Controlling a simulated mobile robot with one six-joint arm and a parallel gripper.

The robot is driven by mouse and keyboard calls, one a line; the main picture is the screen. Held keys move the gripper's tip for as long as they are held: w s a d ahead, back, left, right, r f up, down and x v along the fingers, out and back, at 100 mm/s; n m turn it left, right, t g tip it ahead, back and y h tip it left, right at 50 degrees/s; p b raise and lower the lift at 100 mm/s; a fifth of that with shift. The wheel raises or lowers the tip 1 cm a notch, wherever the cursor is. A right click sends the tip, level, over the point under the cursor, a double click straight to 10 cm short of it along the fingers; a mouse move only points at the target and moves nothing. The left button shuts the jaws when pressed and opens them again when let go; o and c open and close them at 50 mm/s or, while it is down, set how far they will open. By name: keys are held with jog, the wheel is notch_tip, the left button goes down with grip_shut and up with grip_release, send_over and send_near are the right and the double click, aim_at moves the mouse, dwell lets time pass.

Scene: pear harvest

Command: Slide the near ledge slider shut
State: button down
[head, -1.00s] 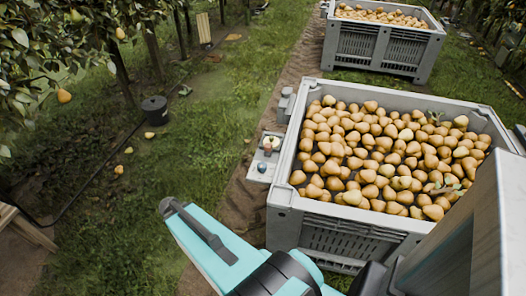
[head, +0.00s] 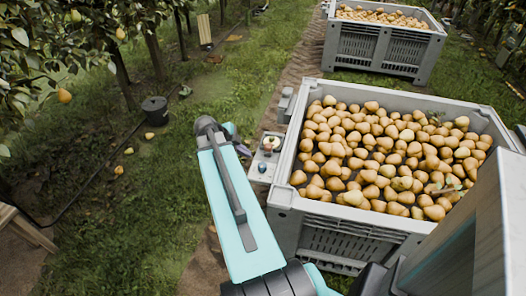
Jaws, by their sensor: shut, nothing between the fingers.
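A small grey ledge (head: 256,178) sticks out from the left side of the near pear bin. On it are a small round red-and-white item (head: 267,147) and a dark blue knob-like piece (head: 262,168). I cannot tell which part is the slider or how far it stands open. My teal arm reaches up from the bottom, just left of the ledge, and its bent end is close beside it. My gripper is hidden behind the arm; I cannot make out its fingers or any contact with the ledge.
The near grey bin (head: 283,197) is full of pears. Another grey fitting (head: 286,105) sits farther along its left side. A second pear bin (head: 328,42) stands behind. A black bucket (head: 154,109) and fallen pears lie in the grass at left. The grass left of the arm is mostly open.

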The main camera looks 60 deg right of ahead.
jog(key=shift+s+d+r+m, duration=0.35)
jog(key=shift+d+r+m, duration=0.15)
jog(key=shift+d+r, duration=0.3)
jog(key=shift+f, duration=0.2)
jog(key=p, duration=0.2)
send_near(269, 153)
jog(key=f, duration=0.1)
jog(key=s+f, duration=0.2)
jog(key=shift+a+f, duration=0.2)
jog(key=shift+f, duration=0.15)
jog(key=shift+w+d, duration=0.2)
jog(key=shift+d, duration=0.5)
jog(key=shift+w+d, duration=0.25)
jog(key=shift+d, duration=0.45)
